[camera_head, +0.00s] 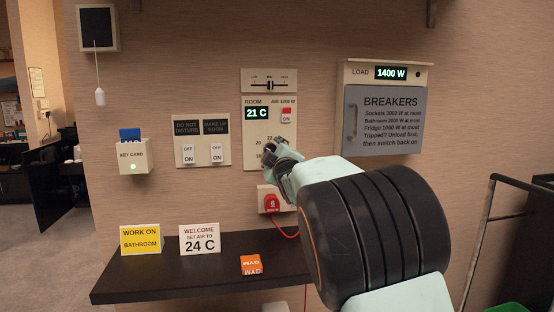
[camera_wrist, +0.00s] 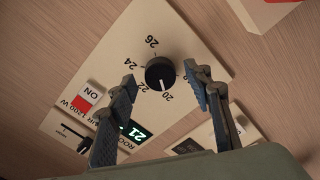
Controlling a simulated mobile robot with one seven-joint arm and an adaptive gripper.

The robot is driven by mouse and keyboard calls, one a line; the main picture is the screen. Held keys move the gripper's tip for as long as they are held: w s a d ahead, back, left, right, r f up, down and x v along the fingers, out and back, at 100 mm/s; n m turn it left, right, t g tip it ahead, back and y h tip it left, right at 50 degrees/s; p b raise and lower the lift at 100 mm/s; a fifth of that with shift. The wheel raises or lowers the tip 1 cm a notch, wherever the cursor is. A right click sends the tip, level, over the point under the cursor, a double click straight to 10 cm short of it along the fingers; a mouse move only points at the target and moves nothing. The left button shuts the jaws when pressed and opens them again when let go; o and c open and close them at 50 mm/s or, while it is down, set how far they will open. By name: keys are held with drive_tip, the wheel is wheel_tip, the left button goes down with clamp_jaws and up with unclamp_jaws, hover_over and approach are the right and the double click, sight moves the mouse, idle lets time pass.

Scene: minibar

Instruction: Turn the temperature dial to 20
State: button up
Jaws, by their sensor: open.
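The temperature dial (camera_wrist: 160,73) is a round black knob with a white pointer line on the cream room panel (camera_head: 256,87). In the wrist view the pointer is toward the 20 mark. The panel's green display (camera_head: 256,113) reads 21 C. My gripper (camera_wrist: 160,76) is open, with one finger on each side of the dial; whether either finger touches it I cannot tell. In the head view my gripper (camera_head: 271,150) is at the lower part of the panel and hides most of the dial.
A red switch (camera_head: 287,113) marked ON sits above the dial. A red device (camera_head: 270,203) with a cord is below. The breaker box (camera_head: 383,120) is at right, light switches (camera_head: 202,152) at left. A dark shelf (camera_head: 200,280) with signs juts out underneath.

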drive_tip(key=v, duration=1.1)
drive_tip(key=shift+d, duration=0.1)
